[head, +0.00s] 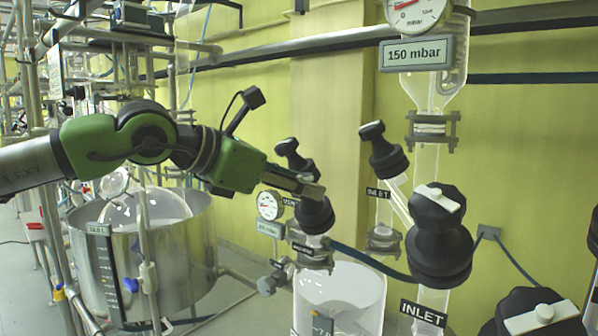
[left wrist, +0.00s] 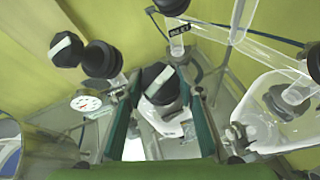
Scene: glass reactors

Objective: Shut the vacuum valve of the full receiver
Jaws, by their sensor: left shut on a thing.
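My left gripper (head: 312,190) reaches in from the left and is shut on a black valve knob (head: 316,217) above a clear glass receiver (head: 340,285). In the left wrist view the knob (left wrist: 160,84), with a pale bar across its top, sits between the two fingers of my gripper (left wrist: 163,98). In the head view the fingers hide the top of this knob. A label beside it is partly covered, and I cannot read it whole. My right gripper is not in view.
Other black valves stand close by: one behind my gripper (head: 290,150), one tilted (head: 384,155), and a large one above an INLET label (head: 440,240). A 150 mbar display (head: 416,54) hangs at the upper right. A steel bath (head: 165,265) stands at the left.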

